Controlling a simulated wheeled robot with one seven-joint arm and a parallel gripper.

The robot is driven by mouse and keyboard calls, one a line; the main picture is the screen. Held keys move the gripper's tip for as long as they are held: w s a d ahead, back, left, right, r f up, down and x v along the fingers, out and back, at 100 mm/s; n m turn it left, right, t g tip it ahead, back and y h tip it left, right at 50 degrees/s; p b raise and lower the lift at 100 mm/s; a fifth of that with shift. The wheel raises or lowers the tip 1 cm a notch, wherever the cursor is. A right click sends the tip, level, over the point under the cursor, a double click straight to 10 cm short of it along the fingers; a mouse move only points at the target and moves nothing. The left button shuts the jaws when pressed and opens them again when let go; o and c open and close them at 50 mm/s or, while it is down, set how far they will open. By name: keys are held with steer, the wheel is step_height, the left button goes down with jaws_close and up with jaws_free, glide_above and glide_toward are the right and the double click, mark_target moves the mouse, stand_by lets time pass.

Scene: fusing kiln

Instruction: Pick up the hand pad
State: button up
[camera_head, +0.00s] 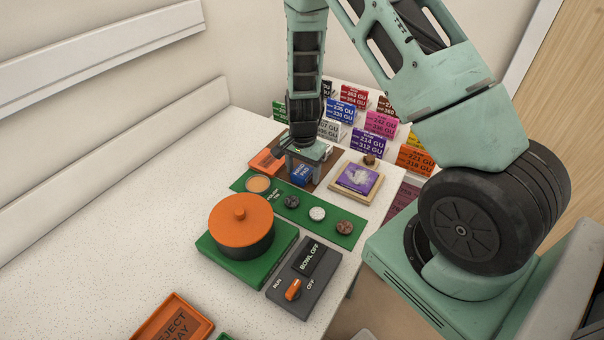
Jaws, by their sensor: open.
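The hand pad (304,175) is a small blue block with white lettering. It sits on a brown board near the back of the white speckled table. My gripper (305,165) points down from above and is open, right at the pad. The gripper body covers the pad's upper part. I cannot tell whether the fingers touch the pad or how they lie around it.
A green strip (262,197) with several small round pieces lies in front. Beside it are a wooden block with a purple top (359,181), an orange-lidded bowl (241,222), a switch box (305,278) and a reject tray (173,326). Colored label cards (381,123) stand behind.

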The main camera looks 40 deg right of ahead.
mark_target(303, 169)
steer(key=c, duration=1.1)
steer(key=shift+o, duration=0.2)
steer(key=shift+r, duration=0.1)
step_height(303, 169, up, 9)
steer(key=shift+r+b, duration=0.1)
steer(key=shift+b, duration=0.85)
steer(key=shift+r, duration=0.3)
steer(key=shift+o, duration=0.9)
steer(key=shift+c, duration=0.5)
